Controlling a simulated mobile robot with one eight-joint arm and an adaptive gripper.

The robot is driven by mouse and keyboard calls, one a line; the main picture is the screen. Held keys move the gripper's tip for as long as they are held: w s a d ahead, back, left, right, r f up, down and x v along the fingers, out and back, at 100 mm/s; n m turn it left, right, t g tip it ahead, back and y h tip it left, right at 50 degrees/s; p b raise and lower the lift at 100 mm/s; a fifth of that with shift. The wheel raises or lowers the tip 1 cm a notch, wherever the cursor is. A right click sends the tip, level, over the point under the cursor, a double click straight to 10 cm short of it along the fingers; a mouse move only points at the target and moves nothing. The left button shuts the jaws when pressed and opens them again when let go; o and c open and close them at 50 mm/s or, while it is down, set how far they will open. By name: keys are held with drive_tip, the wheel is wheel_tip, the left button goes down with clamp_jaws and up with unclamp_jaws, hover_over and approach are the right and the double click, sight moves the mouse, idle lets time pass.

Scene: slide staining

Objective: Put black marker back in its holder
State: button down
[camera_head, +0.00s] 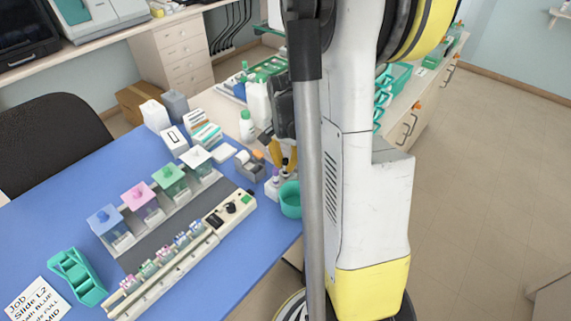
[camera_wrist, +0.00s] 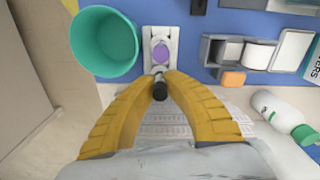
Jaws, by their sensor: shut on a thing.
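My gripper (camera_head: 284,152) is over the right edge of the blue table, its yellow fingers shut on the black marker (camera_head: 285,163). In the wrist view the fingertips (camera_wrist: 160,84) close around the marker (camera_wrist: 160,90), which is seen end-on. A white stand with a purple round part (camera_wrist: 161,48) lies just beyond the marker in that view. A grey compartmented caddy (camera_wrist: 212,50) stands to its right. I cannot tell which of these is the marker's holder, or the gap between marker and stand.
A teal cup (camera_wrist: 103,42) stands close beside the white stand; it also shows in the head view (camera_head: 291,199). A white bottle with a green cap (camera_wrist: 285,115) is at right. Staining jars (camera_head: 140,197) and a control box (camera_head: 230,208) occupy the blue table (camera_head: 50,190).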

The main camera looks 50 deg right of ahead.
drive_tip(key=shift+f, duration=0.25)
idle(0.4)
drive_tip(key=c, duration=1.4)
unclamp_jaws()
drive_tip(key=shift+c, duration=0.2)
drive_tip(key=shift+r, duration=0.1)
wheel_tip(320, 180, up, 12)
drive_tip(key=shift+a+f, duration=0.1)
